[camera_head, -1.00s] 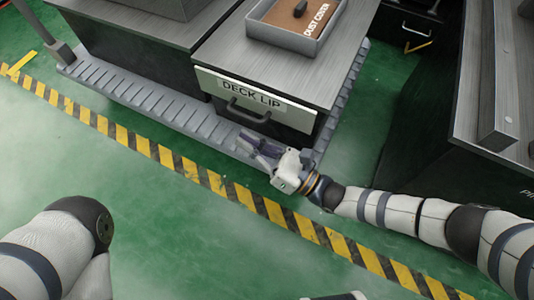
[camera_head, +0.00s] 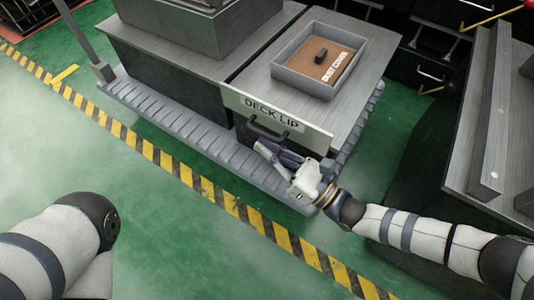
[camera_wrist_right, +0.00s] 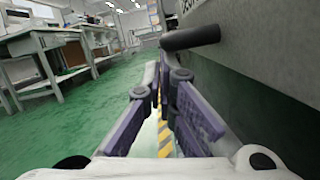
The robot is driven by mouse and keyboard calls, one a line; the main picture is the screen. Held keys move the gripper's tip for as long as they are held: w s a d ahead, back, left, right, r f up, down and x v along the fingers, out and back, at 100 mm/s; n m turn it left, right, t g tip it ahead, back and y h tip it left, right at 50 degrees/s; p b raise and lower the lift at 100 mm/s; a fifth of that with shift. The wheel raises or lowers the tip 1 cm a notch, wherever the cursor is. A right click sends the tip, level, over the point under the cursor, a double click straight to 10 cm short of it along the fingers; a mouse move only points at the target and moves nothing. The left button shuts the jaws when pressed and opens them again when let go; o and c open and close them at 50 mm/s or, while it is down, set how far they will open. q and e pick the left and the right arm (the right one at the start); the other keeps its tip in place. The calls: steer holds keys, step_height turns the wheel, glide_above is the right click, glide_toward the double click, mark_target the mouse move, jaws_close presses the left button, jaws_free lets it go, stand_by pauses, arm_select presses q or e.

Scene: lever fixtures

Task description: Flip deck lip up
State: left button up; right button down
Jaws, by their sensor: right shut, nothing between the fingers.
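The deck lip (camera_head: 318,140) is a pale panel on the front of a grey bench, with a "DECK LIP" label and a dark bar handle (camera_head: 268,130). It hangs down against the bench front. My right gripper (camera_head: 263,146) is just below the handle, its fingers pointing up and left. It is shut with nothing between the fingers. In the right wrist view the dark handle (camera_wrist_right: 190,38) stands out from the panel, just beyond and above the fingertips (camera_wrist_right: 163,72); I cannot tell if they touch. My left arm shows at lower left, but its gripper is out of view.
A grey ribbed step (camera_head: 185,127) runs along the bench's foot below the panel. A dust cover tray (camera_head: 345,88) with a dark block sits on the bench top. Another bench (camera_head: 490,150) stands at right. Green floor with a striped line lies in front.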

steer(key=shift+r, duration=0.1)
